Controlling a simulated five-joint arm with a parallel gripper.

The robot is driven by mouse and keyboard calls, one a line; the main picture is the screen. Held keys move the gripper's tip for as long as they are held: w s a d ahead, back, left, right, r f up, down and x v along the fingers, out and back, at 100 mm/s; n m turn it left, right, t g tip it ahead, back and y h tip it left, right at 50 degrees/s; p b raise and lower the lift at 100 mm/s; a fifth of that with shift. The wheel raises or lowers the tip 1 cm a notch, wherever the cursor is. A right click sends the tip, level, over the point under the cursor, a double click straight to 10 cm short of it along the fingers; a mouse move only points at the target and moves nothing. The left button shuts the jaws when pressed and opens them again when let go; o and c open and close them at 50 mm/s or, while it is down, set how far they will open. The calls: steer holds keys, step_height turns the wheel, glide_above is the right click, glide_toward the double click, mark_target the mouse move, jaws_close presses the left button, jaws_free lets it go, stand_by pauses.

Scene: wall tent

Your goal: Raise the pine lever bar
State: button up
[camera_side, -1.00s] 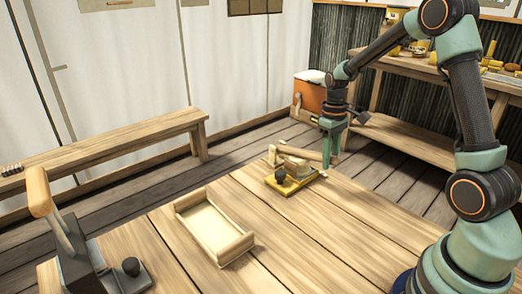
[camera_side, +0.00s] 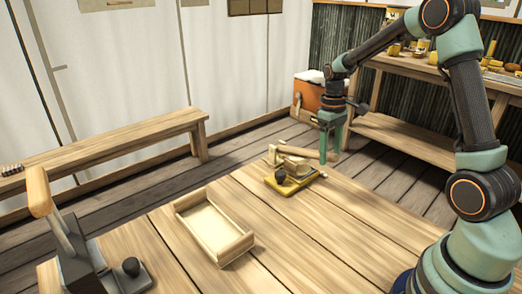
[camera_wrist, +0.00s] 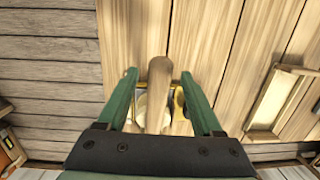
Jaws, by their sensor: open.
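The pine lever bar (camera_side: 300,152) is a pale wooden bar, lying nearly level above a yellow base (camera_side: 275,185) with a black knob (camera_side: 280,174) at the far end of the table. In the wrist view the bar (camera_wrist: 157,92) runs between my two green fingers, with a gap on each side. My gripper (camera_side: 330,157) is open at the bar's free right end, pointing down; it also shows in the wrist view (camera_wrist: 158,73). The side view does not show clearly whether a finger touches the bar. Part of the base is hidden under the bar.
A shallow wooden tray (camera_side: 182,206) sits mid-table. A grey device with an upright wooden-handled lever (camera_side: 40,192) stands at the near left. A bench (camera_side: 110,147), an orange cooler (camera_side: 308,95) and a shelved workbench (camera_side: 400,138) stand beyond the table.

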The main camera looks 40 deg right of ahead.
step_height(320, 180, up, 11)
steer(key=w, duration=0.1)
steer(key=shift+w+d, duration=0.15)
steer(key=shift+d, duration=0.1)
steer(key=shift+f, duration=0.1)
steer(key=shift+s+a+f+t+h, duration=0.1)
steer(key=shift+s+f+t, duration=0.15)
steer(key=shift+f, duration=0.3)
steer(key=shift+s+a+f+t+h, duration=0.1)
steer(key=shift+s+f+t, duration=0.15)
steer(key=shift+f, duration=0.35)
steer(key=shift+s+a+f+t+h, duration=0.1)
steer(key=shift+s+f+t, duration=0.15)
steer(key=shift+f, duration=0.3)
step_height(320, 180, down, 12)
steer(key=shift+r, duration=0.15)
jaws_close()
stand_by(0.5)
